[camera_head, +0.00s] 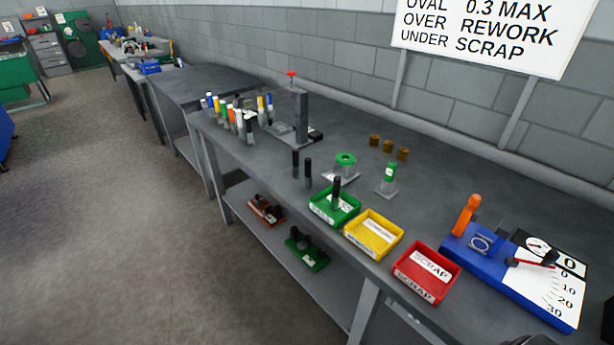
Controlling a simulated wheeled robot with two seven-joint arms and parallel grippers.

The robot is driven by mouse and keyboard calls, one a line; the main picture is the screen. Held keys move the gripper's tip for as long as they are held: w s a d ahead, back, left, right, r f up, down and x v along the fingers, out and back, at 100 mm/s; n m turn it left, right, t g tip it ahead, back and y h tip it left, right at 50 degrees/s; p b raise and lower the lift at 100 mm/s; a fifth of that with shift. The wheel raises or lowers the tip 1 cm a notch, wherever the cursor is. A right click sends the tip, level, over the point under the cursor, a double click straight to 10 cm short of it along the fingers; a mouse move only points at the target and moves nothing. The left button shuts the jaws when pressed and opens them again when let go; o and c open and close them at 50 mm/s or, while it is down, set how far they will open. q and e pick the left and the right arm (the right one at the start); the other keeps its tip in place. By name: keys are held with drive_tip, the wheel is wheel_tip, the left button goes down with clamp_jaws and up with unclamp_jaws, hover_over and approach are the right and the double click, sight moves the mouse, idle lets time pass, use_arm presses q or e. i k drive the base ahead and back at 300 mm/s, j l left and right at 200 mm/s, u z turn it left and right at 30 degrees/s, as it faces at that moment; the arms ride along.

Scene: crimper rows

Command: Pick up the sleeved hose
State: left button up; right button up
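Short black hose-like pieces stand upright on the bench: one (295,162) and another (308,173) in front of the press, and a third (336,192) in the green tray (321,214). Several slim pieces with coloured tops (238,118) stand in a group at the bench's left end. I cannot tell at this size which piece is the sleeved hose. Brass-coloured sleeves (374,140) stand apart at the back of the bench. Neither gripper can be made out; a dark shape at the bottom right edge is cut off and unclear.
A grey press (300,112) with a red top stands on the bench (440,180). A yellow tray (373,235), a red SCRAP tray (427,273) and a blue dial gauge (500,262) line the front right. A green-topped stand (345,160) and a green-capped post (390,175) are mid-bench.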

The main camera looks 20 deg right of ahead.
sight(307, 177)
drive_tip(key=i+j+z, duration=0.4)
drive_tip(key=j, duration=0.35)
drive_tip(key=i+j+z, duration=0.2)
drive_tip(key=j, duration=0.25)
drive_tip(key=i, duration=0.1)
